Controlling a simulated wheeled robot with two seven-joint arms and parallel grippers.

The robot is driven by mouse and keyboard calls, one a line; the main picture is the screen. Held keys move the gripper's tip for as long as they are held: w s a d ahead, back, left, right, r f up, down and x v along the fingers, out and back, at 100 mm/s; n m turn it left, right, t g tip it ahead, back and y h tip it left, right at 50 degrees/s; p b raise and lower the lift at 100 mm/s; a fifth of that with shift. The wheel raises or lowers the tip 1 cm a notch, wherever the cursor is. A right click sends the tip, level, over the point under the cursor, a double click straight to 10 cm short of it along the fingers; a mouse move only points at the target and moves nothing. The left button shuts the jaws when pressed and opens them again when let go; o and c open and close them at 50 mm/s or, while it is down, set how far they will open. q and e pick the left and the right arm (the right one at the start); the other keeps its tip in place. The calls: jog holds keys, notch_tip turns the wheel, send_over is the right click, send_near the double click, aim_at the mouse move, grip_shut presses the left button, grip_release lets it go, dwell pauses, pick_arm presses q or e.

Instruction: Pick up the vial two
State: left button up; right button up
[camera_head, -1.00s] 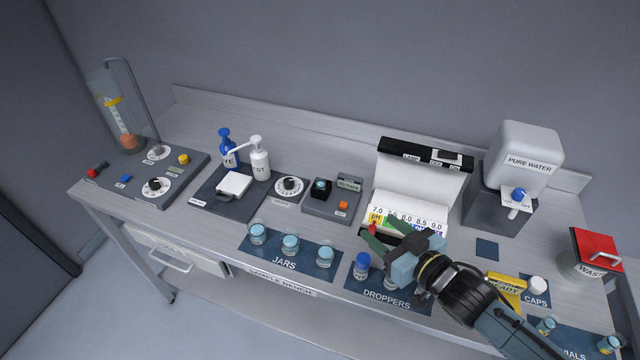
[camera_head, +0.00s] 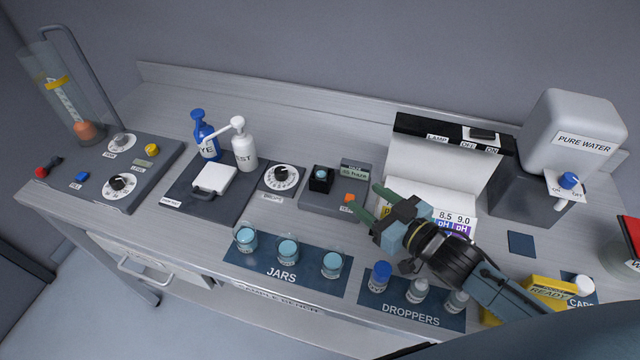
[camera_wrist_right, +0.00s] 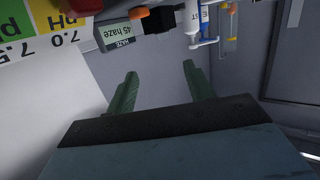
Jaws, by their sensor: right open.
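My right gripper (camera_head: 370,206) is open and empty, held above the bench in front of the lamp box and pH chart. In the right wrist view its two green fingers (camera_wrist_right: 160,70) are spread with nothing between them. No vial shows in either view now; the bench's right front corner is out of frame or hidden by my right arm. My left gripper is not in view.
Jars stand on the jars mat (camera_head: 238,264), left of droppers on the droppers mat (camera_head: 392,312). A yellow box (camera_head: 550,290), white cap (camera_head: 584,284), pure water dispenser (camera_head: 575,125) and red-lidded waste bin (camera_head: 630,236) are at right. A haze meter (camera_head: 335,200) is near my fingers.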

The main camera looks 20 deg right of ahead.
jog(key=f, duration=0.1)
send_near(324, 173)
jog(key=w, duration=0.3)
jog(key=shift+w+a+f, duration=0.15)
jog(key=shift+w+f, duration=0.05)
jog(key=shift+f, duration=0.15)
jog(key=shift+x, duration=0.75)
jog(key=x, duration=0.2)
jog(key=a+x, duration=0.1)
jog(key=x, duration=0.1)
jog(key=shift+w, duration=0.2)
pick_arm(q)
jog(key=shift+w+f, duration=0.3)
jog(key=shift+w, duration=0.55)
pick_arm(e)
jog(key=c, duration=1.1)
